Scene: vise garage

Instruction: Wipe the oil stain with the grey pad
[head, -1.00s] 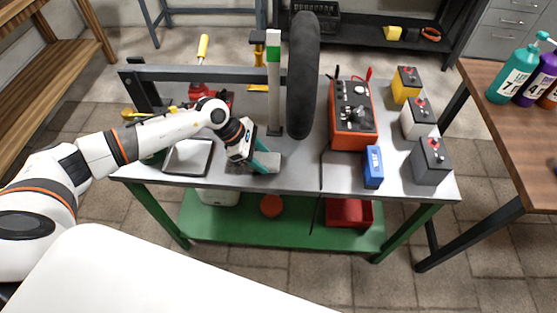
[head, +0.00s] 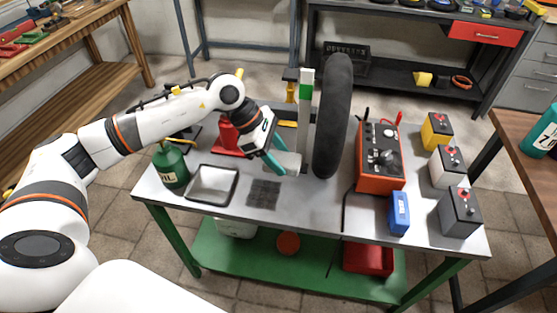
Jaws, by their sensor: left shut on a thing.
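The oil stain (head: 264,194) is a dark, roughly square patch on the grey metal workbench top, right of a shallow metal tray. It is fully in view. My left gripper (head: 282,164), with teal fingers, is shut on the light grey pad (head: 290,160). The pad is behind and a little right of the stain, near the foot of the wheel stand, and does not cover the stain. The fingers hide part of the pad. I cannot tell whether the pad touches the bench. My right gripper is not in view.
The metal tray (head: 212,187) and a green oil can (head: 171,165) are left of the stain. A stand post (head: 304,125) and a black tyre (head: 332,120) rise close right of the gripper. An orange box (head: 380,158) and a blue box (head: 399,213) stand farther right.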

